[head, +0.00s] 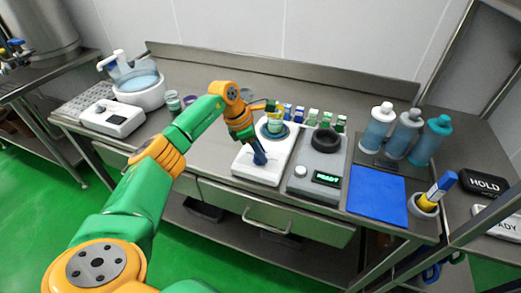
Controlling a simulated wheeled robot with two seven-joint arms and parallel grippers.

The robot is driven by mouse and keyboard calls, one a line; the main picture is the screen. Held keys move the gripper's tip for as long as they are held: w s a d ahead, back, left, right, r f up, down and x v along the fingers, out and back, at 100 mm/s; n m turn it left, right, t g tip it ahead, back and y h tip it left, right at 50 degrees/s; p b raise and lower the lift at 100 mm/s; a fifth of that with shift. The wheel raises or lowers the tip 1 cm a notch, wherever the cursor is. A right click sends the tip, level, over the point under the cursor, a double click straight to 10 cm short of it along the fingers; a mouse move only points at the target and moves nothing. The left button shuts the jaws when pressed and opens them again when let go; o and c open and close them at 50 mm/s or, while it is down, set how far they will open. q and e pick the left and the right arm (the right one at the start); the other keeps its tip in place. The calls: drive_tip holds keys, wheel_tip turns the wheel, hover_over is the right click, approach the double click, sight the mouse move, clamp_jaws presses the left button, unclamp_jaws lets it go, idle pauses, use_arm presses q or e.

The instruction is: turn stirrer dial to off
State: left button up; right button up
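The stirrer (282,157) is a flat white unit on the steel bench, with a round blue plate at its far end. A small cup with greenish contents (275,125) stands on that plate. My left gripper (260,158) points down over the near half of the stirrer, its dark blue fingers low at the white top. I cannot make out the dial; the fingers may hide it. Whether they touch or grip anything is too small to tell. My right gripper is out of view.
Right of the stirrer is a grey unit (322,160) with a black ring and a lit READY display. Several small vials stand behind. Three bottles (408,135), a blue mat (378,193) and a HOLD sign (484,183) are farther right. A white scale (112,118) and water bath (140,95) stand left.

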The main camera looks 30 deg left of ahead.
use_arm(q)
clamp_jaws()
